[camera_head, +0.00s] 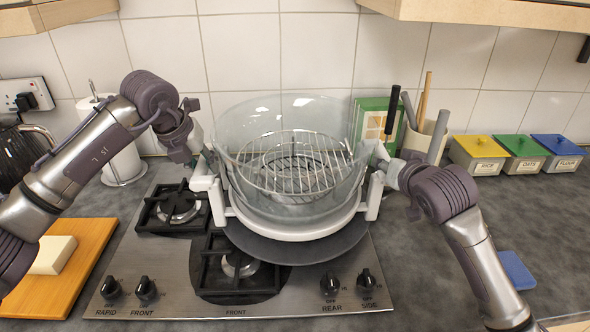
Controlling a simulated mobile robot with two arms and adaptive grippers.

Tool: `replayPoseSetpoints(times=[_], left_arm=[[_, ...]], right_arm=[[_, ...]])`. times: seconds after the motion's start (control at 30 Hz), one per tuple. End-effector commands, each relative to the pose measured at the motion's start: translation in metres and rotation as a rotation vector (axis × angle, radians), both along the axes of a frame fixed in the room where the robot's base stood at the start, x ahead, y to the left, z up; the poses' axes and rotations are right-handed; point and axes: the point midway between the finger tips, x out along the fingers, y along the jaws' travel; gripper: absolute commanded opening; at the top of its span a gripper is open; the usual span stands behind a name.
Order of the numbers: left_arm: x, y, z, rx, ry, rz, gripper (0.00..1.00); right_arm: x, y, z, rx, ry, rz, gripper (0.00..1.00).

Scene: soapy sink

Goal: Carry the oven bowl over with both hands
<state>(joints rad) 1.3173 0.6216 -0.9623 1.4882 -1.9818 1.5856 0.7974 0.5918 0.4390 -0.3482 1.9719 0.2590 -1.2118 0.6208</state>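The oven bowl is a large clear glass bowl (240,122) in a white ring base (292,231) with white side handles. A round wire rack (290,165) is inside it. It appears upright, over a dark round plate (305,250) at the hob's back right; I cannot tell whether it rests on it. My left gripper (203,162) is at the bowl's left handle (205,183). My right gripper (384,165) is at the right handle (375,195). Both seem to touch the handles, but the fingertips are largely hidden and their closure is unclear.
The steel hob (180,270) has black pan supports and front knobs. A green box (375,118), a utensil pot (415,142) and lidded tins (520,150) are behind right. Right worktop has free room.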

Motion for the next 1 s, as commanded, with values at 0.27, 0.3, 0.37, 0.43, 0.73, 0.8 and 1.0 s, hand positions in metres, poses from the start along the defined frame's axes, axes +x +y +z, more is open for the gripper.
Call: replayPoseSetpoints(times=[0.27,0.3,0.37,0.43,0.73,0.8,1.0], left_arm=[[0.000,0.001,0.000,0.001,-0.001,0.001,0.00],[0.000,0.001,0.000,0.001,-0.001,0.001,0.00],[0.000,0.001,0.000,0.001,-0.001,0.001,0.00],[0.000,0.001,0.001,0.001,-0.001,0.001,0.00],[0.001,0.000,0.009,-0.004,-0.010,0.001,0.00],[0.001,0.000,0.012,-0.004,-0.010,0.001,0.00],[0.001,0.000,0.027,-0.004,-0.012,0.002,0.00]], right_arm=[[0.000,0.000,-0.001,-0.001,0.002,0.000,0.00],[0.000,0.000,-0.001,-0.001,0.002,0.000,0.00],[0.000,0.000,-0.001,-0.001,0.003,0.000,0.00],[0.000,0.000,-0.001,-0.001,0.003,0.000,0.00],[0.000,-0.001,0.008,0.000,-0.010,-0.001,0.00],[0.000,0.000,0.011,0.000,-0.009,0.000,0.00],[0.000,-0.001,0.025,-0.001,-0.010,0.000,0.00]])
